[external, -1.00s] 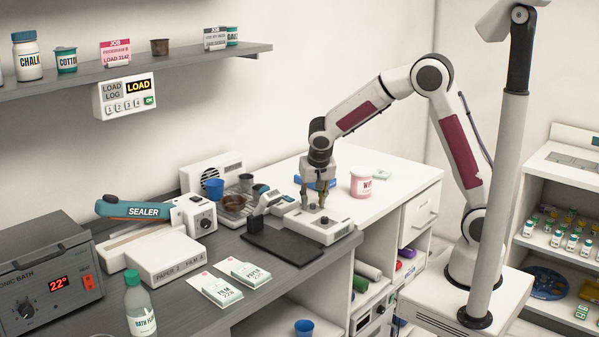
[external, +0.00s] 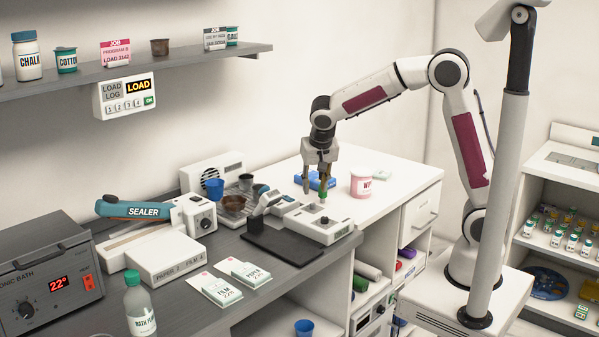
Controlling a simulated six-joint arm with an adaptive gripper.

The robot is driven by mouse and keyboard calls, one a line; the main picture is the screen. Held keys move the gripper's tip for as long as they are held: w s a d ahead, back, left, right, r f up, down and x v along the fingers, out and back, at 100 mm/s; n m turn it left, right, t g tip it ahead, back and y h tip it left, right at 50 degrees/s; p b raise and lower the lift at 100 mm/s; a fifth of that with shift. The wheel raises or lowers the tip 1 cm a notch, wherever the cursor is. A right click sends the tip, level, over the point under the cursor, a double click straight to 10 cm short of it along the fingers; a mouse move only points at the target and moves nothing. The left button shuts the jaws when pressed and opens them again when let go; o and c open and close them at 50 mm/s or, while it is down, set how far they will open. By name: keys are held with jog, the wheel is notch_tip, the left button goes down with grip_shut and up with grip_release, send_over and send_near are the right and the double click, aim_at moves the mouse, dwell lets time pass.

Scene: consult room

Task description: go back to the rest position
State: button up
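My gripper (external: 314,192) hangs fingers-down over the right end of the counter, above and slightly behind the small white device (external: 328,229). Its two fingers are apart, with no object clearly held between them. A small green piece (external: 322,195) shows at the tip of the right finger; I cannot tell whether it touches the finger or stands behind or below it. A small dark round spot shows on top of the white device. My arm is bent, reaching left from its base at the right.
A blue item (external: 328,181) lies behind the gripper and a pink-white tub (external: 361,184) stands right of it. The shelf (external: 180,60) is up left. Air above the counter is free.

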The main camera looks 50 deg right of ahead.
jog(key=shift+s+r, duration=0.1)
jog(key=shift+r, duration=0.15)
dwell(0.6)
jog(key=s+f+n, duration=0.2)
jog(key=n, duration=0.1)
jog(key=shift+s+a+g, duration=0.15)
jog(key=shift+s+g, duration=0.1)
jog(key=shift+g, duration=0.15)
jog(key=s+n, duration=0.2)
jog(key=s, duration=0.1)
jog(key=s+d, duration=0.1)
jog(key=s, duration=0.1)
jog(key=shift+d+r+n+g+y, duration=0.1)
jog(key=shift+r+n+g+y, duration=0.2)
jog(key=shift+n+y, duration=0.1)
jog(key=s+d+r+t+y, duration=0.1)
jog(key=s+d+r, duration=0.3)
jog(key=s, duration=0.5)
jog(key=s+d+r+t+y, duration=0.1)
jog(key=s+d, duration=0.4)
jog(key=s, duration=0.5)
jog(key=shift+s+r+n+t, duration=0.2)
jog(key=shift+r+n+t, duration=0.35)
jog(key=shift+r, duration=0.8)
